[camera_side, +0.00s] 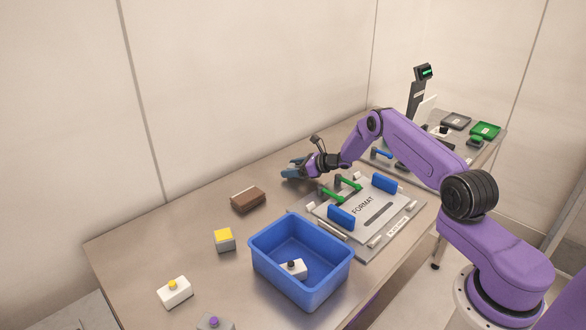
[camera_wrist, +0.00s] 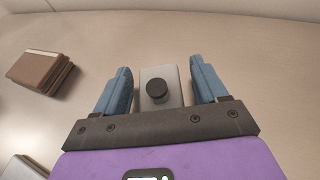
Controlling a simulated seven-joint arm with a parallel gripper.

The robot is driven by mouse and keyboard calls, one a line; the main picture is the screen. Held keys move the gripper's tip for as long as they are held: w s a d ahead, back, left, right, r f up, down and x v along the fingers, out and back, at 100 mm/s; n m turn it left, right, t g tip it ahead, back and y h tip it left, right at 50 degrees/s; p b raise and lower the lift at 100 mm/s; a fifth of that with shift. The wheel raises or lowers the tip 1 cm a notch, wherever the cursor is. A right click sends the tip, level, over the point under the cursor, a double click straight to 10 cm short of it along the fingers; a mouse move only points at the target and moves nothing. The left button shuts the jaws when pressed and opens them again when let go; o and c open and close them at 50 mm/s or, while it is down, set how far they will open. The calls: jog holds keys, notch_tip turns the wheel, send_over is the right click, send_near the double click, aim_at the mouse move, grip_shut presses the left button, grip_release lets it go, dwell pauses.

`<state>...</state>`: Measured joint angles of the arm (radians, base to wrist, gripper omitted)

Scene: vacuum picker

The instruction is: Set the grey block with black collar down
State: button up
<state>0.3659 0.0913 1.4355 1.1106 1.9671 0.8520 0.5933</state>
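The grey block with black collar (camera_wrist: 174,74) shows in the wrist view as a pale grey block with a round black piece on top. It appears to rest on the table. My gripper (camera_wrist: 161,86) has its two blue fingers on either side of the block, with a narrow gap at each side, so it is open. In the side view my gripper (camera_side: 294,171) is low over the back of the table, and I cannot make out the block there.
A brown stack (camera_side: 248,199) lies left of my gripper. A FORMAT plate (camera_side: 362,229) with green handles and blue pieces is close on the right. Bare table surrounds my gripper on the left.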

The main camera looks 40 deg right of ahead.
jog(key=shift+r, duration=0.1)
